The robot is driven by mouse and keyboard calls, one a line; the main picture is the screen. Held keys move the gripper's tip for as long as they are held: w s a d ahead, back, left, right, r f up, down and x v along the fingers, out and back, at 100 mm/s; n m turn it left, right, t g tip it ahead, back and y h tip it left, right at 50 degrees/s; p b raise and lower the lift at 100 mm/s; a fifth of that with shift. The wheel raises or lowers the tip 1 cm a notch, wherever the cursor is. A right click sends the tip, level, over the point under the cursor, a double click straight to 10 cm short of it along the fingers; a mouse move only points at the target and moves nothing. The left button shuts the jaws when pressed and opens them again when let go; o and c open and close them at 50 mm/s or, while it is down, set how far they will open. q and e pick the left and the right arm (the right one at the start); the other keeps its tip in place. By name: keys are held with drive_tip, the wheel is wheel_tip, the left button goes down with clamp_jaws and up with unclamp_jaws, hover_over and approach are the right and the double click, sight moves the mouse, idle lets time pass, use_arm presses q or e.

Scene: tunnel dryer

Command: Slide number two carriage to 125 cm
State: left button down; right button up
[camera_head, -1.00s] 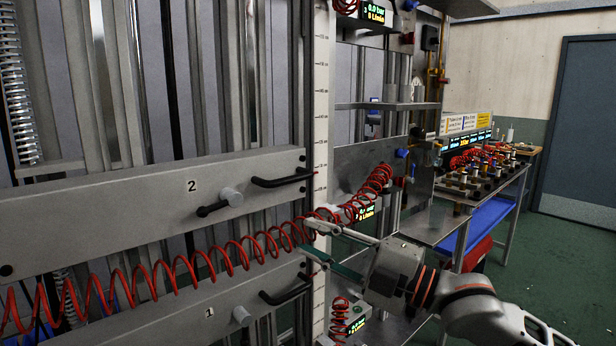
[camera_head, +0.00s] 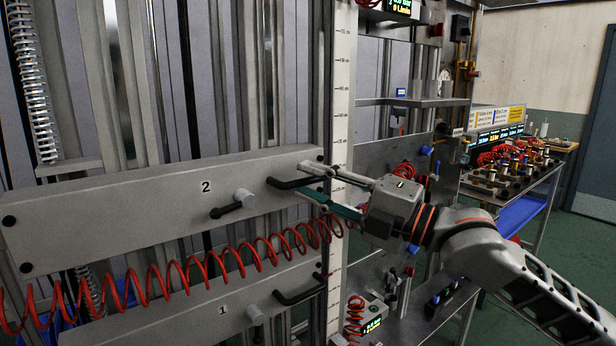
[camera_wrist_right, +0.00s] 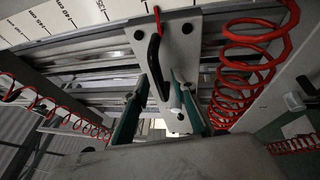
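The number two carriage (camera_head: 120,205) is a long grey beam marked "2", tilted in the picture, above the number one carriage (camera_head: 190,312). Its black bar handle (camera_head: 282,184) is at its right end; the handle also shows in the wrist view (camera_wrist_right: 154,62). In the wrist view the handle lies between the spread fingers (camera_wrist_right: 160,82); contact cannot be told. My left gripper is out of view.
A white vertical scale (camera_head: 341,90) stands right of the carriages; its numbers are hard to read. A red coiled hose (camera_head: 180,275) hangs across the front below carriage two. Shelves with gauges and a bench (camera_head: 500,190) stand at the right. Vertical rails fill the space above.

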drive_tip(key=shift+w+a+r, duration=0.1)
drive_tip(key=shift+w+a, duration=0.2)
drive_tip(key=shift+a, duration=0.2)
clamp_jaws()
drive_tip(key=shift+f+b, duration=1.1)
drive_tip(key=shift+f, duration=1.25)
drive_tip(key=shift+r, duration=0.2)
unclamp_jaws()
drive_tip(key=shift+r, duration=0.15)
